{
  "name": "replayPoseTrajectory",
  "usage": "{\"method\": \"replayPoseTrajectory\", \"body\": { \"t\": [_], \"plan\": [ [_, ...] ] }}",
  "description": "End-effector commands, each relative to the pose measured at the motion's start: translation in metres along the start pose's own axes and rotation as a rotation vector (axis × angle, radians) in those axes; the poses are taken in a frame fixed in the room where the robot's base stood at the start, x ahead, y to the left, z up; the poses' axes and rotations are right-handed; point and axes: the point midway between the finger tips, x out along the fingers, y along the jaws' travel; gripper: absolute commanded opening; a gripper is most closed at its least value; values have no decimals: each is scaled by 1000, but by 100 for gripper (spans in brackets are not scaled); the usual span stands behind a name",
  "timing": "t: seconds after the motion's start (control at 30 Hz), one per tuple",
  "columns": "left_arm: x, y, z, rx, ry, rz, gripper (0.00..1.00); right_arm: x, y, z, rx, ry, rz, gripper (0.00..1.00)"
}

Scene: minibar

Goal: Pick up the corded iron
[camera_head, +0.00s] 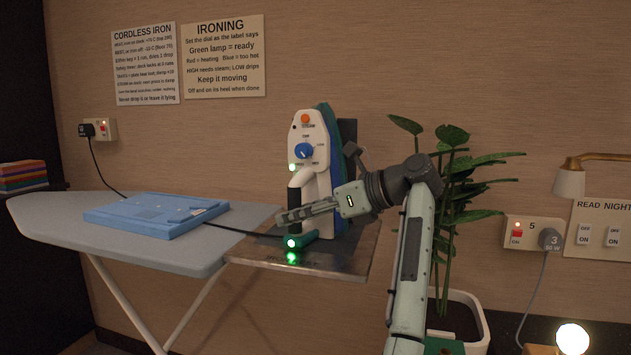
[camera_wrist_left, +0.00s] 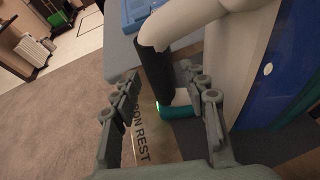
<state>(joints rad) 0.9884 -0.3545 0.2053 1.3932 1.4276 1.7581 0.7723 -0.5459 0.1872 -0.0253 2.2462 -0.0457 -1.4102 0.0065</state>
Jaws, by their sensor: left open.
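The iron (camera_head: 311,150) is white with a blue dial, an orange button and a green-blue soleplate side. It stands upright on its heel on the metal iron rest (camera_head: 337,262), with a green light lit low down. Its dark handle grip (camera_wrist_left: 154,72) shows in the left wrist view. My left gripper (camera_head: 291,214) is open at the handle, in front of the iron's body. In the wrist view its fingers (camera_wrist_left: 158,82) lie on either side of the grip; whether they touch it I cannot tell. My right gripper is not in view.
The ironing board (camera_head: 60,222) holds a flat blue item (camera_head: 157,214), with a dark cord running toward the iron's base. A potted plant (camera_head: 447,180) stands right of my arm. A lamp (camera_head: 570,182) and sockets are on the wall at right.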

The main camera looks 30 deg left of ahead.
Motion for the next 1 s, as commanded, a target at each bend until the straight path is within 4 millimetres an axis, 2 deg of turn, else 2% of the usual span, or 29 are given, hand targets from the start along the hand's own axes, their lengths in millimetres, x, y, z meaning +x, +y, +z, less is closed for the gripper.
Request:
{"method": "replayPoseTrajectory", "body": {
  "t": [0.17,0.3,0.6,0.93,1.0],
  "plan": [
    [27,-1,10,-2,-3,5,44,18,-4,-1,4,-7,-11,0],
    [44,-2,8,-1,-2,2,44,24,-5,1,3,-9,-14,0],
    [49,-2,8,-1,-1,0,44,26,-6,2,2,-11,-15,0],
    [48,-2,8,-1,-1,0,3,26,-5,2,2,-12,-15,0],
    [48,-2,8,0,-1,0,0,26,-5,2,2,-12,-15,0]
  ]
}}
